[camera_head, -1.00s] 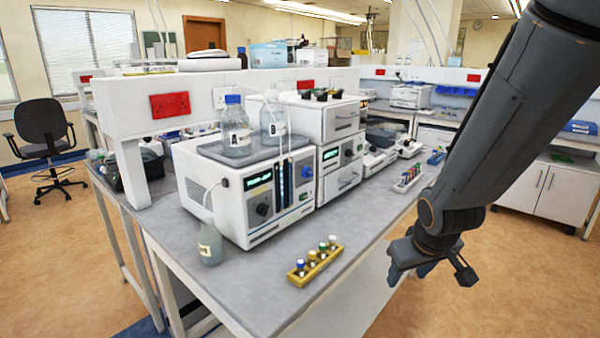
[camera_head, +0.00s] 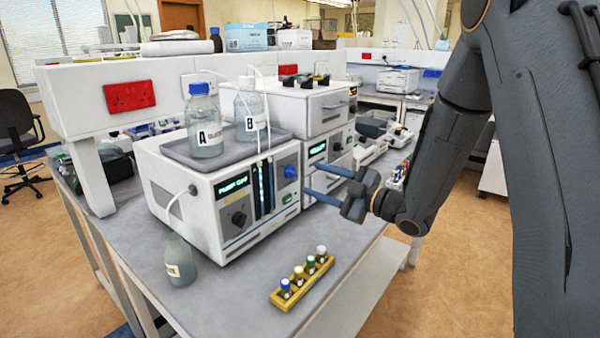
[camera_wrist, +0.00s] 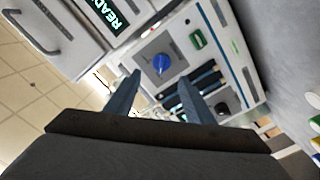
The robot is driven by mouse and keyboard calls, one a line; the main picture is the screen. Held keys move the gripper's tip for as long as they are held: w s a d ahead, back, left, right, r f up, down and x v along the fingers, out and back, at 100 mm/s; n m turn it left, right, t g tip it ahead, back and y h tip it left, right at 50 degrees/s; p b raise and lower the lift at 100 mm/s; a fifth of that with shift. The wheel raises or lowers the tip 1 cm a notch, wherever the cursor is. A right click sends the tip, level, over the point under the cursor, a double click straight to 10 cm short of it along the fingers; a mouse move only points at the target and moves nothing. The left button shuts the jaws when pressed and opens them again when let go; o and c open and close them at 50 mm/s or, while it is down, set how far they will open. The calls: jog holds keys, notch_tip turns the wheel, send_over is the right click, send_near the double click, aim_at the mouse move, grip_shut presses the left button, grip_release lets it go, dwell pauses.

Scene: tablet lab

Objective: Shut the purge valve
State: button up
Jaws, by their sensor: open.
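The purge valve appears to be the blue knob (camera_head: 291,172) on the front of the white pump unit (camera_head: 190,212), right of its dark vertical columns. In the wrist view the blue knob (camera_wrist: 162,63) sits on a grey square plate, just beyond and between my fingertips. My gripper (camera_head: 312,179) is open and empty, its two fingers reaching left towards the knob with a small gap. In the wrist view my gripper (camera_wrist: 160,80) shows both fingers apart, with nothing between them. I cannot tell the knob's turn position clearly.
Bottles A (camera_head: 204,128) and B (camera_head: 249,112) stand on top of the units, with thin tubes running down. A yellow vial rack (camera_head: 302,282) and a small bottle (camera_head: 180,262) stand on the bench in front. A second unit (camera_head: 327,150) stands close behind the knob.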

aim_at(294, 172)
jog(key=p+x, duration=0.2)
jog(key=x, duration=0.4)
jog(key=shift+w+a, duration=0.1)
jog(key=shift+a, duration=0.35)
jog(key=c, duration=1)
jog(key=shift+c, duration=0.2)
